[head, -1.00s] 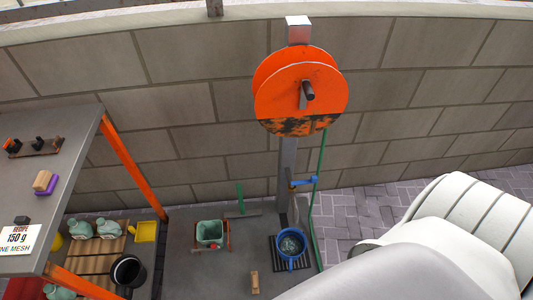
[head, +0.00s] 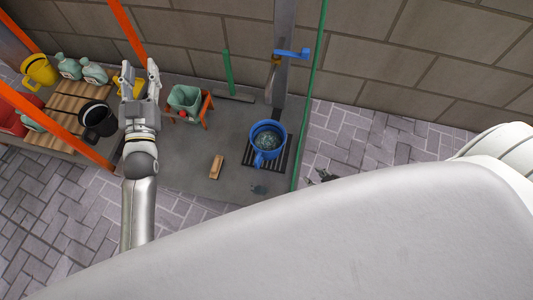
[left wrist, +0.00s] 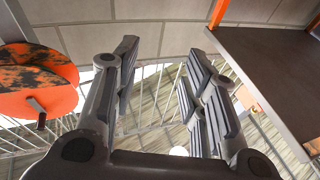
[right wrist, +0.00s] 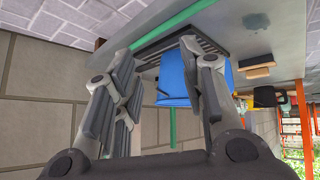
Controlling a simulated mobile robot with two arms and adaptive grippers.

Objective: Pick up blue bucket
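The blue bucket (head: 267,152) stands upright on a dark slatted grate (head: 283,165) in the head view, with greyish contents inside. In the right wrist view the blue bucket (right wrist: 172,82) shows beyond my right gripper (right wrist: 158,62), partly hidden by its right finger. That gripper is open with nothing between its fingers; I cannot tell whether it touches the bucket. In the head view my white arm hides most of it. My left gripper (head: 139,72) is raised at the left, open and empty, away from the bucket. It is also open in the left wrist view (left wrist: 163,55).
A green bucket (head: 184,98) sits in an orange stand left of the blue bucket. A wooden block (head: 216,167) lies on the grey platform.

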